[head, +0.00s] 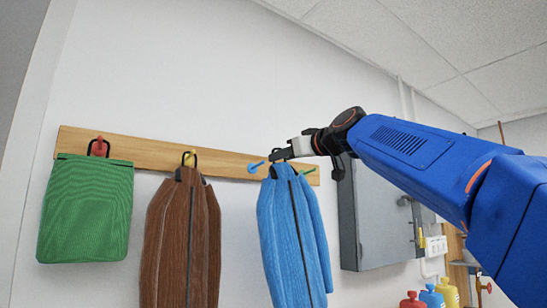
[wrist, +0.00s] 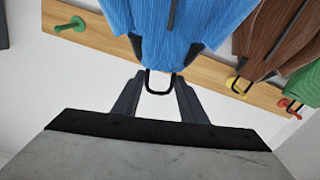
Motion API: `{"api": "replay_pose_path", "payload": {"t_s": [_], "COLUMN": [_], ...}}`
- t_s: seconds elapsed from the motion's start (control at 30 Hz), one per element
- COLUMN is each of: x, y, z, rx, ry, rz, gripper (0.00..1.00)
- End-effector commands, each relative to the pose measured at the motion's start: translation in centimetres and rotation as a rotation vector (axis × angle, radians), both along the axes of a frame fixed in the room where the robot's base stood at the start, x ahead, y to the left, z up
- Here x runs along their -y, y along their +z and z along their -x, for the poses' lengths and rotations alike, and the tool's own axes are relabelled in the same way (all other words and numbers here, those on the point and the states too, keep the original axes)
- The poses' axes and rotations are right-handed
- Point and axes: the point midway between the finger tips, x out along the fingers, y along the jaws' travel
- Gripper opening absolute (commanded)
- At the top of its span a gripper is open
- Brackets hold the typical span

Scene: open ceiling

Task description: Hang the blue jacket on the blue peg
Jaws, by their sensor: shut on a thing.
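The blue jacket (head: 291,235) hangs upright from my gripper (head: 281,155) in the head view. My gripper is shut on the jacket's black hanging loop. In the wrist view the loop (wrist: 158,92) sits between the fingertips (wrist: 159,80), with the blue jacket (wrist: 168,30) beyond. The blue peg (head: 256,167) sticks out of the wooden rail (head: 229,163), just left of the loop and jacket top in the head view. The peg does not show in the wrist view. I cannot tell whether the loop touches it; the loop appears beside it.
A green bag (head: 86,215) hangs on the red peg (head: 99,141). A brown jacket (head: 180,245) hangs on the yellow peg (head: 188,157), close left of the blue jacket. The green peg (head: 308,171) is bare. A grey wall cabinet (head: 378,220) stands right.

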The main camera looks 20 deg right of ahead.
Motion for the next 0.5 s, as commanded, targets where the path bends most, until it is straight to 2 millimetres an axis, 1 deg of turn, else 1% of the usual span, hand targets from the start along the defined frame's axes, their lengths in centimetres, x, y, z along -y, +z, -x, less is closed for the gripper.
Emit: {"api": "replay_pose_path", "payload": {"t_s": [0.17,0.5], "x": [0.0,-0.5], "y": [0.1,-0.1], "z": [-0.3,-1.7], "rx": [0.003,0.001], "ry": [-0.002,-0.001], "rz": [0.0,0.001], "gripper": [0.0,0.0]}}
